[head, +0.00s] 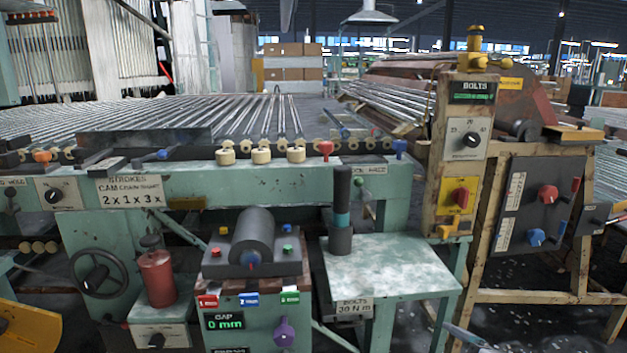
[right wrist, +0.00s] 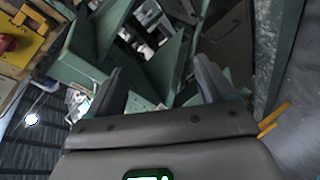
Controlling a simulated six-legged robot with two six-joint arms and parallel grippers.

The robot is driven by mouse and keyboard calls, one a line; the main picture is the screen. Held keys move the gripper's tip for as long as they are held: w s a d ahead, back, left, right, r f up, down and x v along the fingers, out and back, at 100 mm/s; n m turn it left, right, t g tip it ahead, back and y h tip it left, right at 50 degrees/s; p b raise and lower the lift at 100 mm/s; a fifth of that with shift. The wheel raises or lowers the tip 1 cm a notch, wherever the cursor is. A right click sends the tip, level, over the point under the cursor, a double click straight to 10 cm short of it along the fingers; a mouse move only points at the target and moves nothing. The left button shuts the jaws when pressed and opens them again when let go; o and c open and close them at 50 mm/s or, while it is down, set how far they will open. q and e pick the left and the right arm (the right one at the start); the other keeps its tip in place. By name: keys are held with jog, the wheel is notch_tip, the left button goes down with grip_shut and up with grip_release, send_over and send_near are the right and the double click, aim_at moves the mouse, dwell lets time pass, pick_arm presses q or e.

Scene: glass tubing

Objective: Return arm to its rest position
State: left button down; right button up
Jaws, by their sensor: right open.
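My right gripper (right wrist: 158,82) shows in the right wrist view with its two dark fingers wide apart. Nothing is between the fingers. Beyond them are green metal frame parts (right wrist: 150,50), seen at a steep tilt. A pale grey sliver at the lower right edge of the head view may be part of my right arm; I cannot tell. My left gripper and left arm do not show in either view.
A green machine bench (head: 400,175) with glass tubes (head: 270,115) spans the head view. In front stand a control box with a grey roller (head: 253,235) and a small green table (head: 395,270) with a dark cylinder tool (head: 341,220). A wooden post (head: 462,150) and panel (head: 535,200) stand right.

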jog(key=s+a+f+m+g, duration=0.3)
jog(key=s+a+f, duration=0.15)
jog(key=f, duration=0.45)
jog(key=s+a+f+m+g, duration=0.25)
jog(key=a+f, duration=0.35)
jog(key=f, duration=0.4)
jog(key=s+a+f+m+g+h, duration=0.1)
jog(key=s+a+f+m+g, duration=0.15)
jog(key=s+f+m, duration=0.5)
jog(key=s+a+f+m+g, duration=0.1)
jog(key=s+f+m+g, duration=0.3)
jog(key=s, duration=0.7)
pick_arm(q)
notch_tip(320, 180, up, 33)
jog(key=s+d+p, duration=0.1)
jog(key=p, duration=3.2)
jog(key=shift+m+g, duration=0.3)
pick_arm(e)
notch_tip(320, 180, up, 34)
jog(key=s+a+m+g, duration=0.1)
jog(key=shift+s+a+m, duration=0.2)
jog(key=shift+s+m, duration=0.1)
jog(key=shift+s, duration=0.05)
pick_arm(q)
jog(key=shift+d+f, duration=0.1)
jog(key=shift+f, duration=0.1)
pick_arm(e)
jog(key=shift+f, duration=0.15)
